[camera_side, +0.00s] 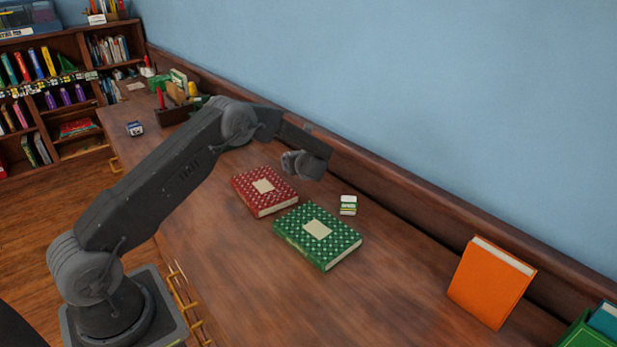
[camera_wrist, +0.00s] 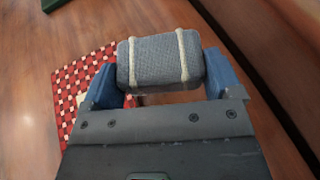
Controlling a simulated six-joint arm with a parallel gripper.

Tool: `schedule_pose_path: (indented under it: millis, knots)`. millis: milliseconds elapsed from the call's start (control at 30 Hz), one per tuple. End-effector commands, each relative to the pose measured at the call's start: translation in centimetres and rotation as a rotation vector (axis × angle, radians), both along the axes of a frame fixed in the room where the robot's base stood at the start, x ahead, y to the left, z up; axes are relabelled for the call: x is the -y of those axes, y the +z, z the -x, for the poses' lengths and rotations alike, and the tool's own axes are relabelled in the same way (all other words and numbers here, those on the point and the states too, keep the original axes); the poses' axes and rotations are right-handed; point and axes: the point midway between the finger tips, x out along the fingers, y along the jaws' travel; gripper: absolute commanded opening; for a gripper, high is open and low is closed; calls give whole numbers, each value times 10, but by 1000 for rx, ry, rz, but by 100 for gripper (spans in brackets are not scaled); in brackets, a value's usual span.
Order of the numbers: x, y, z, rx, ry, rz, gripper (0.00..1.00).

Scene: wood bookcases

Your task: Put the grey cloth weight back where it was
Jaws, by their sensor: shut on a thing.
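The grey cloth weight (camera_wrist: 160,62) is a small woven block with two cream bands, seen clearly in the wrist view. My gripper (camera_wrist: 163,80) is shut on it, with a blue finger at each end. In the side view my gripper (camera_side: 303,165) hangs above the desk, near the far right corner of the red patterned book (camera_side: 264,190). The weight is hard to tell from the gripper there. The red book also shows in the wrist view (camera_wrist: 72,98), below and left of the weight. The weight looks held clear of the desk.
A green patterned book (camera_side: 317,236) lies right of the red one. A small green and white block (camera_side: 348,205) sits behind it. An orange book (camera_side: 491,283) stands at the right. A wooden ledge (camera_side: 420,207) runs along the wall. Bare desk (camera_side: 395,285) lies between green and orange books.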

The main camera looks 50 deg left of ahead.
Motion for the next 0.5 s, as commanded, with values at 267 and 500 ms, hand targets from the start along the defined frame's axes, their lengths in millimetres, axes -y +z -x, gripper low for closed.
schedule_pose_path:
  millis: [267, 500]
  knots:
    - [19, -16, -24, 4, 0, -3, 37]
    - [20, -38, -24, 0, 0, -2, 37]
